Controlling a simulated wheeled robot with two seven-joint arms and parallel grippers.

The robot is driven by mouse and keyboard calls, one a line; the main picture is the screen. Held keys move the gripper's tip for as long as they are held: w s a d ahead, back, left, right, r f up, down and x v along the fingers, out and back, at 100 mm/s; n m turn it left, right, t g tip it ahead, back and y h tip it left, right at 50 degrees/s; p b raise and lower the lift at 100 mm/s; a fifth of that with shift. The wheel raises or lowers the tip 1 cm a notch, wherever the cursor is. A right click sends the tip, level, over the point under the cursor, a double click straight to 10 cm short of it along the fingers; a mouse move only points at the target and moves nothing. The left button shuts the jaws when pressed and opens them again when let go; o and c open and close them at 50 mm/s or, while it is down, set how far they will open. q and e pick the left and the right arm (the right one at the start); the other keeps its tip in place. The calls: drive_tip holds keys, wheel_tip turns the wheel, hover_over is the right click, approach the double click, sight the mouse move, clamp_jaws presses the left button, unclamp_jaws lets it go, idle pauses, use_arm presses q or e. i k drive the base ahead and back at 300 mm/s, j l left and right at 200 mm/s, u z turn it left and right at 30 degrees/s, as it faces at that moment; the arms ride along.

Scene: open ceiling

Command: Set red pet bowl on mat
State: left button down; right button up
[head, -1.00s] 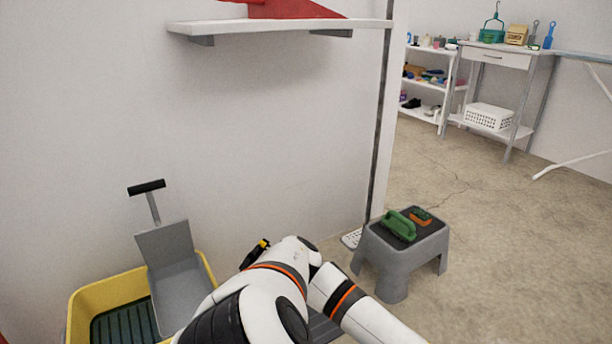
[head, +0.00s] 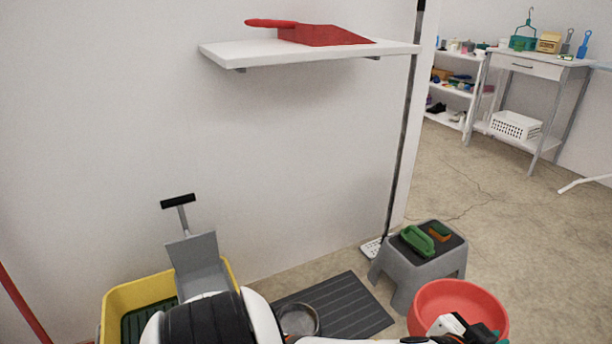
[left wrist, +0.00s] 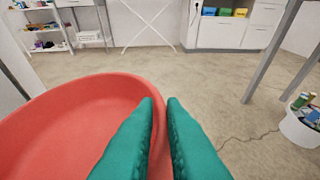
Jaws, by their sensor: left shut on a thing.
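The red pet bowl (head: 445,300) is at the lower right of the head view, in front of the grey stool; it also fills the lower left of the left wrist view (left wrist: 70,120). My left gripper (head: 490,336) is at the bowl's near right side. In the left wrist view its teal fingers (left wrist: 162,108) are shut on the bowl's rim, one on each side. The dark ribbed mat (head: 355,305) lies on the floor by the wall, left of the red bowl. A metal bowl (head: 299,320) sits on it, partly hidden by my arm. My right gripper is not in view.
A grey step stool (head: 400,285) with a green brush (head: 416,242) stands right of the mat. A yellow tub (head: 115,305) with a grey scoop (head: 197,258) is at left. A wall shelf (head: 310,50) holds a red dustpan. Floor beyond the stool is clear.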

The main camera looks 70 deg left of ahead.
sight(343, 307)
drive_tip(key=i+u, duration=0.15)
drive_tip(key=u, duration=0.35)
drive_tip(key=i+u, duration=0.15)
drive_tip(key=u, duration=0.35)
drive_tip(key=i+u, duration=0.1)
drive_tip(key=u, duration=0.4)
drive_tip(key=i+l+u, duration=0.15)
drive_tip(key=u, duration=0.35)
drive_tip(key=i+l+u, duration=0.25)
drive_tip(key=i+l, duration=0.15)
drive_tip(key=l, duration=0.25)
drive_tip(key=i+l+u, duration=0.1)
drive_tip(key=l, duration=0.25)
drive_tip(key=i+l+u, duration=0.1)
drive_tip(key=l, duration=0.3)
drive_tip(key=i+l+u, duration=0.15)
drive_tip(key=i+l, duration=0.1)
drive_tip(key=l, duration=0.1)
